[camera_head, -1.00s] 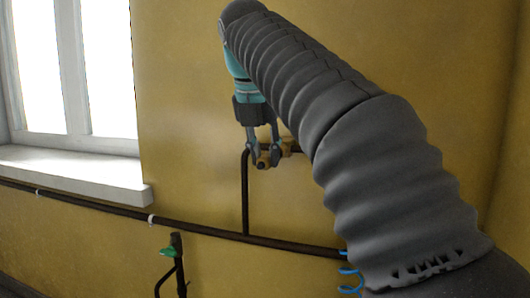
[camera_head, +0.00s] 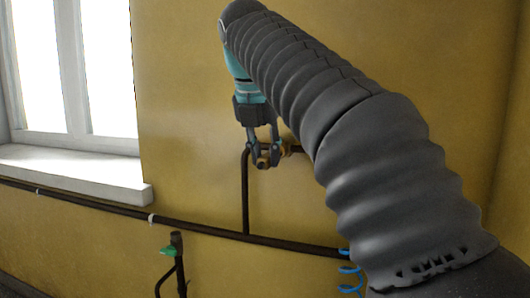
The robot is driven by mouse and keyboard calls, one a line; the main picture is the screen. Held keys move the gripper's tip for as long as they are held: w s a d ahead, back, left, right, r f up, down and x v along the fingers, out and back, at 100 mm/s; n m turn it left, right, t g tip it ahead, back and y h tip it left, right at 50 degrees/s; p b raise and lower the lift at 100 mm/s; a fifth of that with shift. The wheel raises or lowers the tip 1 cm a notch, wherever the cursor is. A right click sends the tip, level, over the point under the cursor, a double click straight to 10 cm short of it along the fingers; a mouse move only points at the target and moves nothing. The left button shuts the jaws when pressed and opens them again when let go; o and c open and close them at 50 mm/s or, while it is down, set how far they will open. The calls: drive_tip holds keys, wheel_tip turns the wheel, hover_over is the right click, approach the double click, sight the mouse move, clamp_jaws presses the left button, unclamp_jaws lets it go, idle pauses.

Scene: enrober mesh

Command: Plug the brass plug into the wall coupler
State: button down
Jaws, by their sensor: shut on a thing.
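My gripper (camera_head: 264,157) points down in front of the yellow wall, shut on the small brass plug (camera_head: 262,163) between its fingertips. The plug is small here and partly covered by the fingers. The brass wall coupler (camera_head: 285,155) appears just to the right, beside the right finger, by a short dark pipe end. The plug and coupler look very close in the picture; I cannot tell whether they touch or are joined.
A dark pipe (camera_head: 245,195) rises to the coupler's height from a long pipe (camera_head: 200,228) along the wall. A blue coiled hose (camera_head: 349,270) hangs below right. A green-handled valve (camera_head: 169,251) stands lower left. A window sill (camera_head: 80,175) juts out at left.

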sight(266, 155)
drive_tip(key=shift+w+d, duration=0.35)
drive_tip(key=shift+w, duration=0.55)
drive_tip(key=shift+w+d, duration=0.3)
drive_tip(key=shift+w, duration=0.6)
drive_tip(key=c, duration=0.9)
unclamp_jaws()
drive_tip(key=shift+v, duration=2.4)
drive_tip(key=shift+s+a+r, duration=0.15)
drive_tip(key=shift+s, duration=0.4)
drive_tip(key=s+a, duration=0.1)
drive_tip(key=s, duration=0.2)
drive_tip(key=s+a, duration=0.1)
drive_tip(key=s, duration=0.2)
drive_tip(key=s+a, duration=0.1)
drive_tip(key=s, duration=0.3)
drive_tip(key=shift+s+a, duration=0.1)
drive_tip(key=shift+a, duration=0.3)
